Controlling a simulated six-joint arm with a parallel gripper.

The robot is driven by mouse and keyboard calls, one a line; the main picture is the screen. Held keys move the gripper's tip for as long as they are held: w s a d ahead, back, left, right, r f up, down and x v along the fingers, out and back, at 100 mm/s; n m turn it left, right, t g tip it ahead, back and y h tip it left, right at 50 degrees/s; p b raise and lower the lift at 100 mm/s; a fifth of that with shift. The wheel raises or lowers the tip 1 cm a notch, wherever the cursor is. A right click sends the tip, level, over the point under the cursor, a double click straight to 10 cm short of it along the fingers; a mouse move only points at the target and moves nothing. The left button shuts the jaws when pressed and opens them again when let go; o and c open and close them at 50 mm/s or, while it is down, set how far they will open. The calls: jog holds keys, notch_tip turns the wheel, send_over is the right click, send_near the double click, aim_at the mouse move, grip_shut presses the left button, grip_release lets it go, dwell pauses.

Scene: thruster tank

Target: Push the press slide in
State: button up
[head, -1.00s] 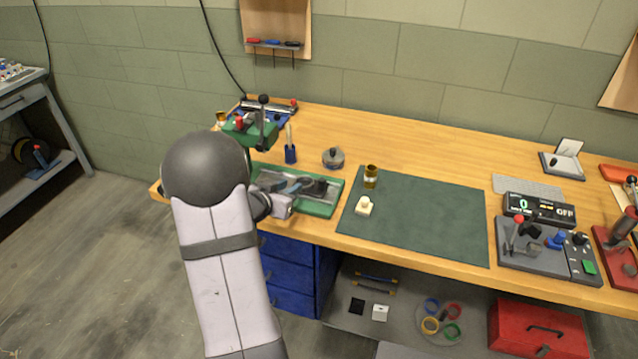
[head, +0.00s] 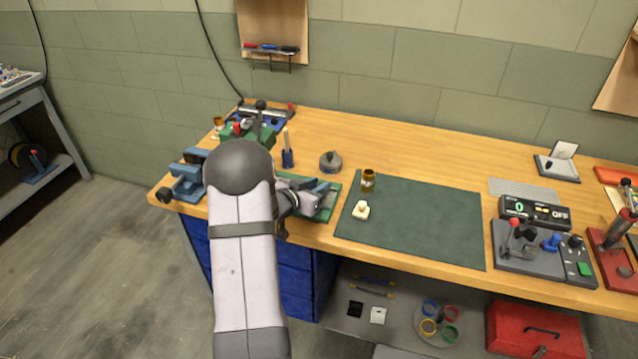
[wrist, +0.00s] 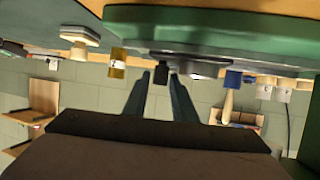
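The green press (head: 262,132) stands at the back left of the bench, with a black-knobbed lever. Its green base plate (head: 330,213) reaches forward and right, under my gripper. My gripper (head: 313,188) is low over this plate, with its blue-grey fingers apart. In the wrist view, my gripper (wrist: 160,85) shows a gap between its fingertips. A small dark block (wrist: 161,73) appears in that gap; I cannot tell if the fingers touch it. The green base (wrist: 220,30) spans the top of that view. My arm and gripper hide most of the slide.
A blue vise (head: 187,182) stands left of my arm. The green mat (head: 430,220) is mostly clear.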

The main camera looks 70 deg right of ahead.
jog(key=shift+s+d+f, duration=0.1)
jog(key=shift+d+f, duration=0.1)
jog(key=shift+d, duration=0.2)
grip_shut()
jog(key=w+p, duration=0.3)
jog(key=w, duration=0.9)
jog(key=shift+w+r, duration=0.1)
jog(key=shift+w, duration=0.2)
grip_release()
jog(key=shift+w, duration=0.1)
jog(key=shift+a, duration=0.1)
